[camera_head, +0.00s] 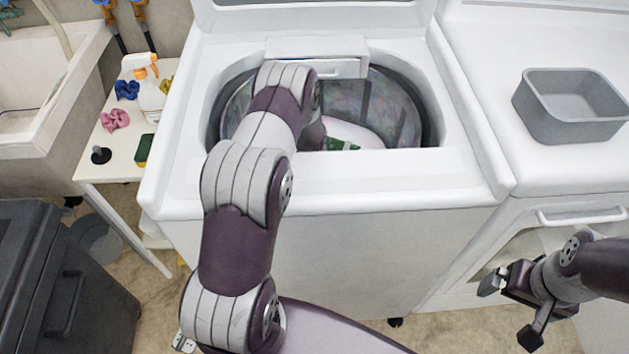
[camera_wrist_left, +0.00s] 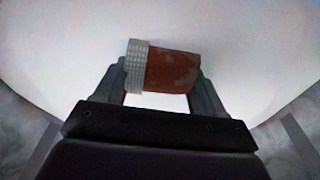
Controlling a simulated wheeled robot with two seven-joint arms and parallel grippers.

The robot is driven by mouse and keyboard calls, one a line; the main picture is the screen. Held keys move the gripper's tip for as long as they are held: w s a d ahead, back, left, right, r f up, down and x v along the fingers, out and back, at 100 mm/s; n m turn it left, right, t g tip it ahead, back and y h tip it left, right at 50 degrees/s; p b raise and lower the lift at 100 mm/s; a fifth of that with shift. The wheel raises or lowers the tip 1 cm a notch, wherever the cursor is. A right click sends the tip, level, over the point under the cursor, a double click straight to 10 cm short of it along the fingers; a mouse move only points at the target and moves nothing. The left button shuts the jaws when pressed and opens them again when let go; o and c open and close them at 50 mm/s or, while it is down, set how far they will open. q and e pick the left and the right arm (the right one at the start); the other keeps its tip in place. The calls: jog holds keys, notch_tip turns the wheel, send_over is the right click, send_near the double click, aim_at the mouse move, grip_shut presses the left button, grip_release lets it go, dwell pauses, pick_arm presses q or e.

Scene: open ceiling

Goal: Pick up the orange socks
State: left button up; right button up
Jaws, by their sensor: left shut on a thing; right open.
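The orange socks (camera_wrist_left: 172,70) show in the left wrist view as a rusty orange bundle with a light grey ribbed band at its left end. My left gripper (camera_wrist_left: 160,84) is shut on them, one finger at each side. In the head view my left arm reaches down into the open top-loading washer (camera_head: 330,182), and its forearm hides the socks. A pale rounded surface is behind the socks in the wrist view. My right gripper (camera_head: 512,310) is open and empty, low in front of the machines at the right.
A grey basin (camera_head: 572,108) stands on the white machine at the right. A small white table (camera_head: 120,158) at the left holds a spray bottle (camera_head: 149,92), a pink cloth (camera_head: 115,119) and a blue cloth (camera_head: 127,90). A dark bin (camera_head: 62,285) stands at the lower left.

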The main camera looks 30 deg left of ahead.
pick_arm(q)
jog(key=w, duration=0.2)
jog(key=w+b, duration=0.1)
jog(key=w, duration=0.1)
jog(key=shift+a, duration=0.35)
notch_tip(320, 180, up, 14)
jog(key=p, duration=0.1)
jog(key=shift+r, duration=0.15)
dwell(0.4)
